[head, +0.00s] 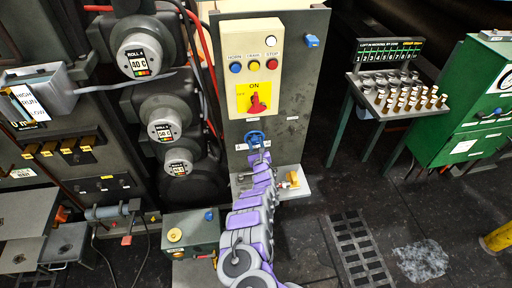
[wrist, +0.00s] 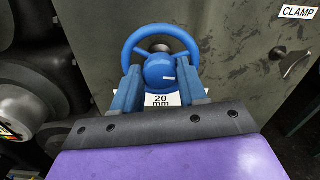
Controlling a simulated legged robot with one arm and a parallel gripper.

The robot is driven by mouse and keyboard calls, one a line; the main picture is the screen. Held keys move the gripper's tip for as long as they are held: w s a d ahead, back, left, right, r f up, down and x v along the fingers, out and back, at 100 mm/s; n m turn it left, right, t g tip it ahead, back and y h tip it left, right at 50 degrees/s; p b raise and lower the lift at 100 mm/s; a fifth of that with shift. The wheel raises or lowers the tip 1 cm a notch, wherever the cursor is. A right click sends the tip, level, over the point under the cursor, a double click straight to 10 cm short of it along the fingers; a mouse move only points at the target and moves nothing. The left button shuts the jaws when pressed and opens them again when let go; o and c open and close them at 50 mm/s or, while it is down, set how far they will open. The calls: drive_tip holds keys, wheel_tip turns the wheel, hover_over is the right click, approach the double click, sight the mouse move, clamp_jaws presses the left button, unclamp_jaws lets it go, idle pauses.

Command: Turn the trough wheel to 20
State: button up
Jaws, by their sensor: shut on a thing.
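The blue trough wheel (wrist: 160,50) is on the grey panel in the wrist view, a round rim with a hub and a small pale label. It also shows in the head view (head: 253,136), low on the panel below the control box. My gripper (wrist: 158,85) has its two blue fingers at the lower part of the wheel, shut on it. In the head view my gripper (head: 257,152) reaches the wheel from below. A white plate reading "20 mm" (wrist: 161,100) shows between the fingers, partly hidden by my gripper.
A cream control box (head: 256,68) with buttons and a red switch sits above the wheel. Rolls with dials (head: 163,130) stand to the left. A label "CLAMP" (wrist: 298,12) is at upper right. A ledge with a yellow handle (head: 292,180) lies right of my arm.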

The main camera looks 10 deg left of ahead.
drive_tip(key=shift+s+a+f+n, duration=0.1)
drive_tip(key=shift+f+n, duration=0.15)
drive_tip(key=shift+n, duration=0.25)
drive_tip(key=o, duration=0.9)
drive_tip(key=shift+o, duration=0.8)
drive_tip(key=shift+r, duration=0.15)
